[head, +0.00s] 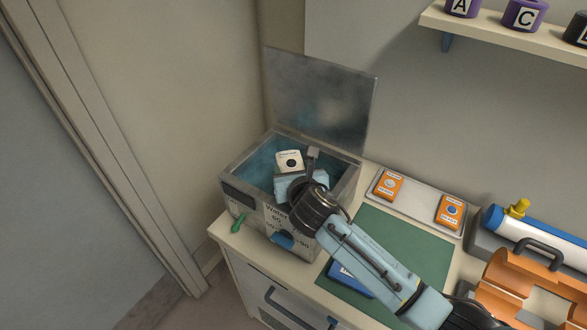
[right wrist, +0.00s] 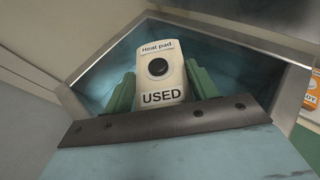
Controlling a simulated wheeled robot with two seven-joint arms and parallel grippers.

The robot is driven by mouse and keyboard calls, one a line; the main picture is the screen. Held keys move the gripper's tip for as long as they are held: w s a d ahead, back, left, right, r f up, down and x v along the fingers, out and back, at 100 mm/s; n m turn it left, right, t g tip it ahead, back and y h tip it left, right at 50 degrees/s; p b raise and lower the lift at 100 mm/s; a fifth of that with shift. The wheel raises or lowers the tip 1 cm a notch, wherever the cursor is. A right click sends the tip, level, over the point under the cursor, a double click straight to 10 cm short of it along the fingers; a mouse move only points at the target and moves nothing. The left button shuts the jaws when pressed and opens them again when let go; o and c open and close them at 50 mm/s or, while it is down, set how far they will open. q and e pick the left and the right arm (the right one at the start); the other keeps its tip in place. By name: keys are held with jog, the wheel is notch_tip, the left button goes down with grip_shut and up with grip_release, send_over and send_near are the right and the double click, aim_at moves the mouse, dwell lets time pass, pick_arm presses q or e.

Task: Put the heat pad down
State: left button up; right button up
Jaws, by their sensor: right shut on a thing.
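The heat pad (head: 289,160) is a small white block with a dark round spot. In the right wrist view the heat pad (right wrist: 158,72) reads "Heat pad" and "USED". My right gripper (head: 301,167) is shut on it, with a green finger on each side in the right wrist view (right wrist: 159,88). The pad is at the mouth of a grey metal water box (head: 233,180) with a blue inside; I cannot tell its exact height there. The box's lid (head: 320,100) stands open at the back. My left gripper is not in view.
Right of the box, a pale tray (head: 418,205) holds two orange-and-white packs (head: 388,185). A green mat (head: 385,232) lies in front, partly under my right arm. A blue-white cylinder (head: 535,235) and an orange holder (head: 525,290) stand at the right. A shelf (head: 490,28) hangs above.

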jog(key=shift+f, duration=0.45)
jog(key=o, duration=1.1)
jog(key=shift+s+f, duration=0.1)
jog(key=shift+f, duration=0.1)
jog(key=shift+c, duration=0.2)
jog(key=shift+r, duration=0.15)
jog(key=r+v, duration=0.1)
jog(key=v, duration=1.1)
jog(key=shift+r+p, duration=0.25)
jog(key=shift+p, duration=0.2)
